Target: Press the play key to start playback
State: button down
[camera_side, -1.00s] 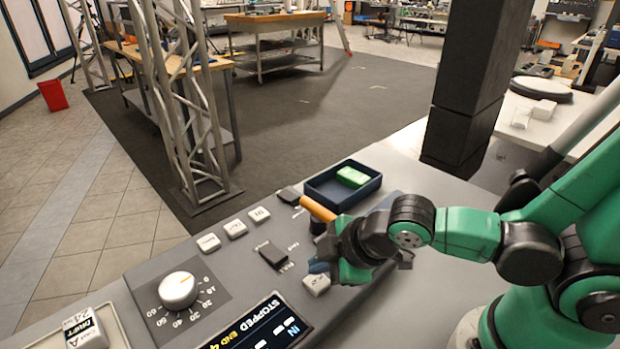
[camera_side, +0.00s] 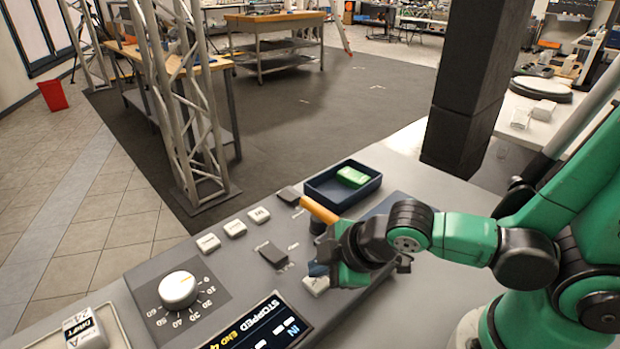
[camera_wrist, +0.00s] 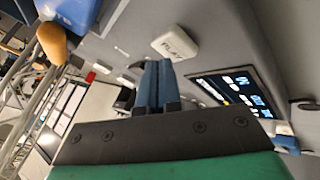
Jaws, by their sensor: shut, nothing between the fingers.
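The white play key (camera_side: 316,284) sits on the grey console (camera_side: 215,262), near the display (camera_side: 262,326), which reads STOPPED. My gripper (camera_side: 318,268) is over the console at the key, and its body hides part of the key in the side view. In the wrist view the play key (camera_wrist: 175,42), lettered PLAY, lies just beyond the blue fingertips (camera_wrist: 157,66). The fingers are shut together and empty. I cannot tell whether they touch the key.
An orange-handled lever (camera_side: 319,210) stands close behind my gripper. A blue tray (camera_side: 318,193) holds a green block (camera_side: 352,177). A black switch (camera_side: 271,254), other white keys (camera_side: 235,228) and a white dial (camera_side: 178,289) are to the left.

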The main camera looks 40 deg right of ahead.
aim_at(321, 281)
jog(key=shift+r, duration=0.35)
jog(key=shift+r, duration=2.5)
jog(key=d+m, duration=0.2)
jog(key=m, duration=0.1)
jog(key=d+r+m, duration=0.1)
jog(key=d+m, duration=0.2)
jog(key=w+d+r+m+h, duration=0.1)
jog(key=d+m, duration=0.2)
jog(key=shift+r+m, duration=0.25)
jog(key=shift+m, duration=0.15)
jog(key=shift+d+r+m, duration=0.15)
jog(key=shift+d+m, duration=0.3)
jog(key=shift+m, duration=0.25)
jog(key=shift+a, duration=0.1)
